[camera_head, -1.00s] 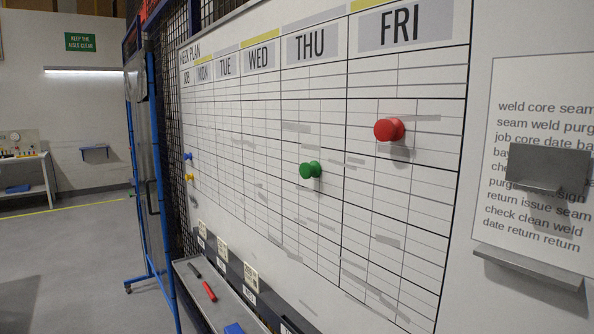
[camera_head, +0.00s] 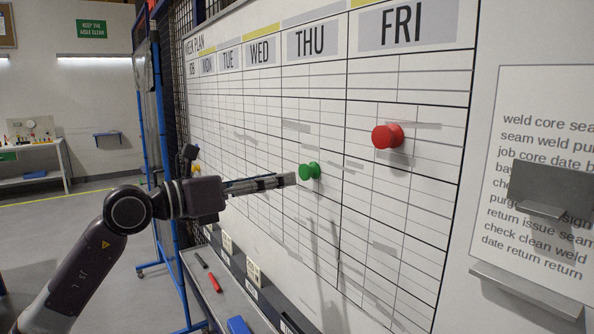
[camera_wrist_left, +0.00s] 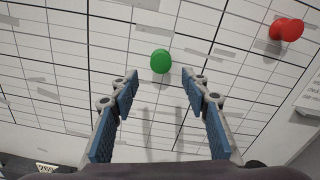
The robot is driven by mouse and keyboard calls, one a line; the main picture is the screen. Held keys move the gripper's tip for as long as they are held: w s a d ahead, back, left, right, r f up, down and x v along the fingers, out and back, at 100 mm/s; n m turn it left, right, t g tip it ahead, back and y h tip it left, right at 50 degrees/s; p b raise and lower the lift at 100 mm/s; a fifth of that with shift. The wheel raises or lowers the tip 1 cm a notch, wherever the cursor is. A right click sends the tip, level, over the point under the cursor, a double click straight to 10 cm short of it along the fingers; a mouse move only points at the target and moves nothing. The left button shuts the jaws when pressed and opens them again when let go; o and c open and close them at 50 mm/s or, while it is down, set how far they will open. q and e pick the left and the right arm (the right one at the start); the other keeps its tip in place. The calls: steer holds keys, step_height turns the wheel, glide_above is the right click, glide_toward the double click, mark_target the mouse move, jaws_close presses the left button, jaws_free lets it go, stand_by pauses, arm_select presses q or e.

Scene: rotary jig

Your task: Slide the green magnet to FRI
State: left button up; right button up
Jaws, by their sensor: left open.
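The green magnet (camera_head: 310,171) is on the whiteboard (camera_head: 330,240) in the THU column. It also shows in the left wrist view (camera_wrist_left: 160,61), ahead of and between the fingertips. My left gripper (camera_head: 292,179) is open, its tips just left of the green magnet in the head view. In the wrist view the open fingers (camera_wrist_left: 159,88) hold nothing, and the magnet lies beyond their tips. The FRI heading (camera_head: 402,26) is at the top right of the board, one column right of THU. My right gripper does not show.
A red magnet (camera_head: 387,136) sits in the FRI column, right of and higher than the green one. A tray (camera_head: 228,292) below the board holds markers and a blue block (camera_head: 238,325). A metal holder (camera_head: 553,184) and shelf (camera_head: 528,290) are at the right.

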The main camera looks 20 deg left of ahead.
mark_target(302, 175)
arm_select(q)
steer(key=x, duration=0.1)
steer(key=p+x, duration=0.1)
steer(key=x, duration=0.1)
steer(key=p+x, duration=0.1)
steer(key=shift+w+d+r, duration=0.15)
steer(key=shift+d+r, duration=0.1)
steer(key=shift+w+d+f, duration=0.15)
steer(key=shift+w+d, duration=0.25)
steer(key=shift+w, duration=0.15)
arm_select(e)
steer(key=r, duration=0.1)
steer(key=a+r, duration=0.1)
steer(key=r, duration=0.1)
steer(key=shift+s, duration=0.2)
arm_select(q)
steer(key=c, duration=0.4)
jaws_close()
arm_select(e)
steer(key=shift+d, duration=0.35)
